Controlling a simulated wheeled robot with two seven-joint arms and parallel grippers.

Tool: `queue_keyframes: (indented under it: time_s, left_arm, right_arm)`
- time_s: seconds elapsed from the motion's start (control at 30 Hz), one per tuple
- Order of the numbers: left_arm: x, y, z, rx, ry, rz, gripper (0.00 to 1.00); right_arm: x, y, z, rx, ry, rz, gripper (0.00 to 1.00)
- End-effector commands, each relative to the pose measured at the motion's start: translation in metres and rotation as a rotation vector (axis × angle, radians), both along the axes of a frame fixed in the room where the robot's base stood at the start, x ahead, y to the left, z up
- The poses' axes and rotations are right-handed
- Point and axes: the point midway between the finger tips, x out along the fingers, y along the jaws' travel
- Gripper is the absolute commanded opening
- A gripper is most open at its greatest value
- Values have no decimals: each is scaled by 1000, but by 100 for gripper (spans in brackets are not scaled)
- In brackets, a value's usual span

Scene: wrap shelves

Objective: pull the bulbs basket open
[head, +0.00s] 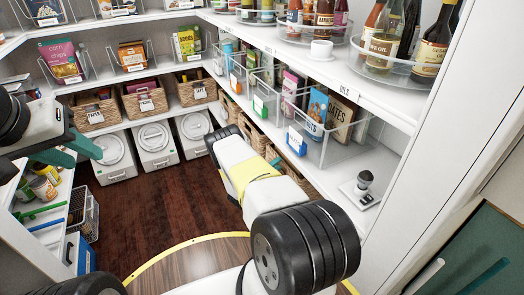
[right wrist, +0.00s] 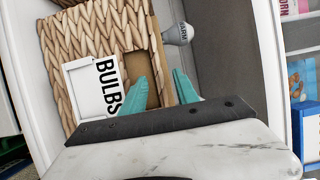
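The bulbs basket (right wrist: 95,35) is woven wicker with a white BULBS label (right wrist: 92,85), seen sideways in the right wrist view. A brown handle cutout lies between the label and the rim. My right gripper (right wrist: 163,90) is open. One teal finger overlaps the cutout and the other is past the rim, with the rim edge between them. I cannot tell whether they touch it. A bulb (right wrist: 178,33) shows beyond the rim. In the head view my right gripper (head: 277,161) is mostly hidden by its arm, beside the right-hand lower baskets. My left gripper (head: 70,150) looks open and empty at the left.
Wicker baskets (head: 255,133) line the lower right shelf; clear bins (head: 325,150) stand above them. White lidded bins (head: 153,145) stand at the back. The wooden floor (head: 150,205) between the shelves is clear.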

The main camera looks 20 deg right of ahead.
Motion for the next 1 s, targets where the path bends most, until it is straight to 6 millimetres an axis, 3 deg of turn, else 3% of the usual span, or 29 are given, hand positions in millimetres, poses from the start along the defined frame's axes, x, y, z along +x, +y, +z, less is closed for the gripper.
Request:
queue_keyframes:
  time_s: [0.4,0.6,1.0]
  left_arm:
    - [0,0,0,0,0,0,36]
    - [0,0,0,0,0,0,36]
    - [0,0,0,0,0,0,36]
  right_arm:
    - [5,-10,0,0,-1,0,36]
    - [5,-10,0,0,-1,0,0]
    - [5,-10,0,0,-1,0,0]
